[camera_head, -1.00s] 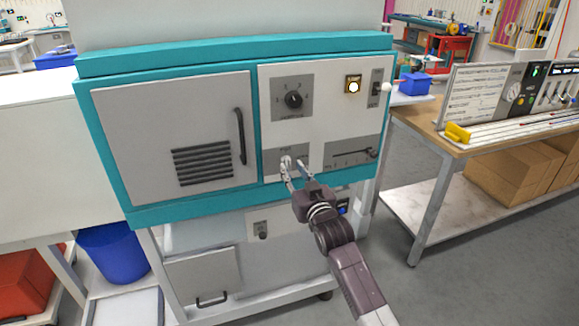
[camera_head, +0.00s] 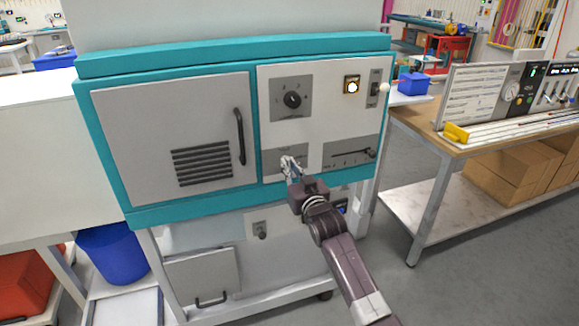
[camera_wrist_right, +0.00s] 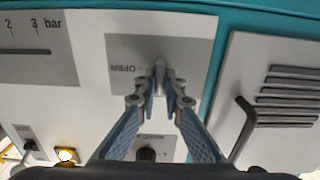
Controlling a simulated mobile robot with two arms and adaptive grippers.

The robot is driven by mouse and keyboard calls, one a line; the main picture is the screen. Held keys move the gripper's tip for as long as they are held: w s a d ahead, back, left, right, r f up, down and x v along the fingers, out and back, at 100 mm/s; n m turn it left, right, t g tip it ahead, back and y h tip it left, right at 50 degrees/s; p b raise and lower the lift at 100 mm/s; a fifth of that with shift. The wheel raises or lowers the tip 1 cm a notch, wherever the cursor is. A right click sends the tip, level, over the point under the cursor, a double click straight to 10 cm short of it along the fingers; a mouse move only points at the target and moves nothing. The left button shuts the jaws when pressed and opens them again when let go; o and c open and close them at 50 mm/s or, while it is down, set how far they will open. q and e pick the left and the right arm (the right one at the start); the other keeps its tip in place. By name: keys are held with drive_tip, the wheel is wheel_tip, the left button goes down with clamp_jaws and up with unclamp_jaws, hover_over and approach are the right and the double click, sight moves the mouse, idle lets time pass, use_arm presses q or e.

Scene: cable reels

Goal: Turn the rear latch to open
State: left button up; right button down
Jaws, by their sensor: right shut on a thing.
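The rear latch (camera_wrist_right: 158,70) is a small metal piece on a grey plate (camera_wrist_right: 200,50) of the teal-framed machine. The word OPEN is printed beside it, upside down in the right wrist view. My right gripper (camera_wrist_right: 160,92) has its fingertips drawn together on the latch, and the fingertips cover part of it. In the head view my right gripper (camera_head: 289,165) reaches the same plate on the machine's white panel, and its fingers hide the latch. I cannot tell the latch's exact angle. My left gripper is not in view.
Above the plate is a black rotary knob (camera_head: 292,99); a lit button (camera_head: 352,87) and a switch (camera_head: 374,89) are further right. A slider scale (camera_head: 350,154) lies right of the latch. A door with a black handle (camera_head: 239,136) is to the left.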

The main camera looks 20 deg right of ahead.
drive_tip(key=shift+r+m, duration=0.1)
drive_tip(key=shift+m, duration=0.2)
drive_tip(key=shift+m+p, duration=0.3)
drive_tip(key=m+p, duration=0.1)
drive_tip(key=m, duration=0.2)
drive_tip(key=shift+d, duration=0.1)
drive_tip(key=shift+w+d+m+p, duration=0.1)
drive_tip(key=shift+m+p, duration=0.4)
drive_tip(key=shift+m, duration=2.95)
drive_tip(key=shift+d+m+p, duration=0.1)
drive_tip(key=shift+m+p, duration=0.4)
drive_tip(key=shift+m, duration=2.95)
